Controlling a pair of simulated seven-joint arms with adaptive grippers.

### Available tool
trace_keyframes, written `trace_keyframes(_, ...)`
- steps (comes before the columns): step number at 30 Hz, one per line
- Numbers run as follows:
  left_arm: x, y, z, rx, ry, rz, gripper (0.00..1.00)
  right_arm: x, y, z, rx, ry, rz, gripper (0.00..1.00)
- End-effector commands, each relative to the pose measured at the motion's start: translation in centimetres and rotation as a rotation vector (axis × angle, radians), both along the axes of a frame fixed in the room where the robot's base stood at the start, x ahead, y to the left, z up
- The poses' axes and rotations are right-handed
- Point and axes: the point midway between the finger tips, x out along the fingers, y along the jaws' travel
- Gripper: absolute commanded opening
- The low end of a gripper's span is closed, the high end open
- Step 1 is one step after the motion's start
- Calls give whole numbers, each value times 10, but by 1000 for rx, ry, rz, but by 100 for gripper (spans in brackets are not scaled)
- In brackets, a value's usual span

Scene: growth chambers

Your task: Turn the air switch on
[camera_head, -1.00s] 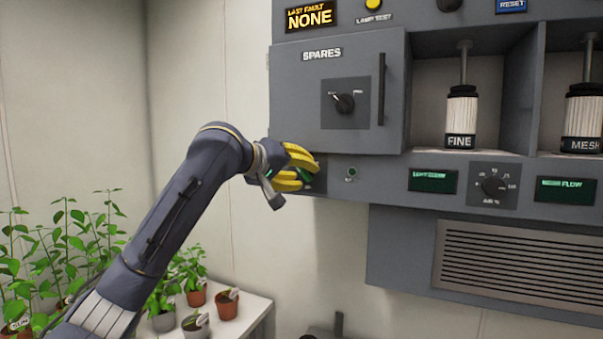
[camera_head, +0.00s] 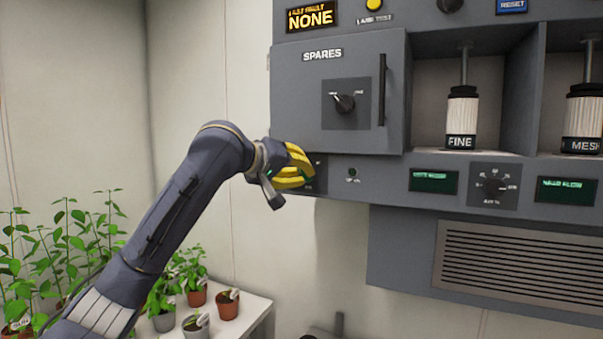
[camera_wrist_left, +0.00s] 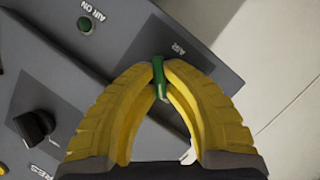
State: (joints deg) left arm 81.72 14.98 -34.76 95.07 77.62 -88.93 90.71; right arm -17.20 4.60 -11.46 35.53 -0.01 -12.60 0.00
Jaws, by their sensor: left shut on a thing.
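The air switch (camera_wrist_left: 159,78) is a small green lever on a dark plate marked AIR. In the left wrist view it sits between the tips of my left gripper (camera_wrist_left: 153,66), whose yellow fingers are shut on it. In the head view my left gripper (camera_head: 308,172) is at the lower left corner of the grey panel, and its fingers hide most of the switch. The AIR ON lamp (camera_wrist_left: 85,25) is a small dark green round light; it also shows in the head view (camera_head: 352,172), right of the gripper. My right gripper is not in view.
The SPARES door (camera_head: 300,100) with a black knob (camera_head: 344,103) and a bar handle is just above the gripper. An air dial (camera_head: 494,186) and green displays lie to the right. Potted plants stand on a white table (camera_head: 255,305) at lower left.

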Motion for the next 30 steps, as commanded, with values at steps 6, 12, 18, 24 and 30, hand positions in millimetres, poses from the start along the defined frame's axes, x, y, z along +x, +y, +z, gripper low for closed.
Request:
trace_keyframes(6,0,-1,-1,120,-51,0,0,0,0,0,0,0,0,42)
trace_keyframes(12,-1,-2,-1,287,-127,-1,0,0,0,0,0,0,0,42)
trace_keyframes(18,-1,-3,-1,461,-207,-1,0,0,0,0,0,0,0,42)
trace_keyframes(24,-2,-5,-1,634,-286,-3,0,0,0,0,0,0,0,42)
trace_keyframes(30,-2,-6,-2,805,-365,-3,0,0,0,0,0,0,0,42)
